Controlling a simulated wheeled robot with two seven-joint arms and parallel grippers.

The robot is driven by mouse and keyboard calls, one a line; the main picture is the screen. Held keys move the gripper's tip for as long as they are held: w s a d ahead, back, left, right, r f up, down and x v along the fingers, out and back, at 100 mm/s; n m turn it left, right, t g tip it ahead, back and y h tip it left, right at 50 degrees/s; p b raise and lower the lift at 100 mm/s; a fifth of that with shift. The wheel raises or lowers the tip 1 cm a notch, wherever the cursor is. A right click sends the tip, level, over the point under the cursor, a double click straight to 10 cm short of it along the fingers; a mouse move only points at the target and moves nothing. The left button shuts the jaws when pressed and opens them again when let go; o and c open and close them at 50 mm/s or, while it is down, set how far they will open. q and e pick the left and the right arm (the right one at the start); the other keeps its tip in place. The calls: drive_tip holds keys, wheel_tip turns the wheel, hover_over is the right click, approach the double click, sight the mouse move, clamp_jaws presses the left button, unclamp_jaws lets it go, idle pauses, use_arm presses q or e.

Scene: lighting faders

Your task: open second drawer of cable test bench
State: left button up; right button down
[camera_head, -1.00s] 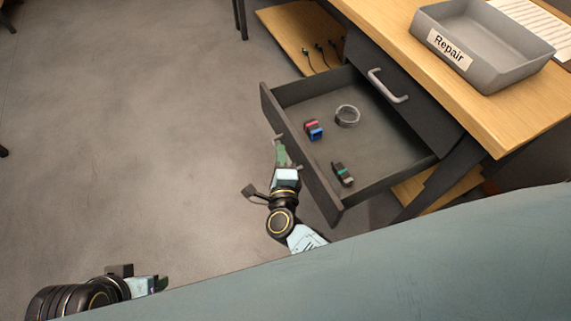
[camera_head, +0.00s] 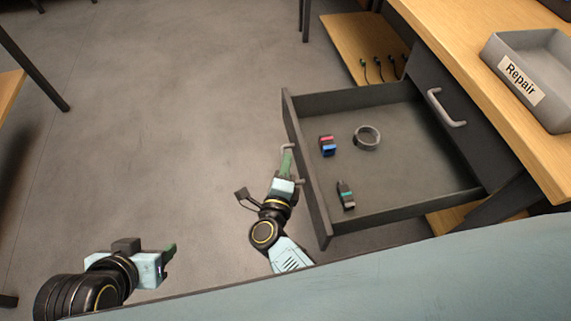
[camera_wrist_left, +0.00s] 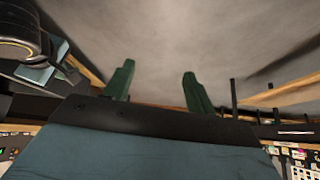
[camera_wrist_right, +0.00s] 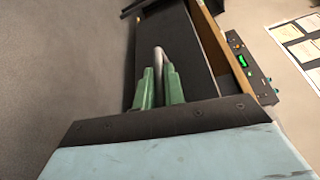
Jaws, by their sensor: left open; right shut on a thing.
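The second drawer (camera_head: 400,200) of the bench is pulled well out below the top drawer (camera_head: 428,78). Inside it lie a coiled grey cable (camera_head: 367,138), a red and blue item (camera_head: 327,146) and a dark item with a green band (camera_head: 346,195). My right gripper (camera_head: 287,165) is at the drawer's outer front, shut on its handle (camera_head: 289,147). In the right wrist view the green fingers (camera_wrist_right: 158,88) close around the grey handle bar (camera_wrist_right: 159,58). My left gripper (camera_head: 170,262) is open and empty at the lower left; its fingers stand apart in the left wrist view (camera_wrist_left: 158,85).
The wooden bench top (camera_head: 440,30) carries a grey tray (camera_head: 530,75) labelled Repair. The top drawer is closed, with its own handle (camera_head: 446,110). A lower shelf (camera_head: 365,45) holds several cable ends. Floor (camera_head: 180,130) left of the drawer is clear.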

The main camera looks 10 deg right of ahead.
drive_tip(key=c, duration=1.5)
unclamp_jaws()
drive_tip(key=shift+f, duration=0.1)
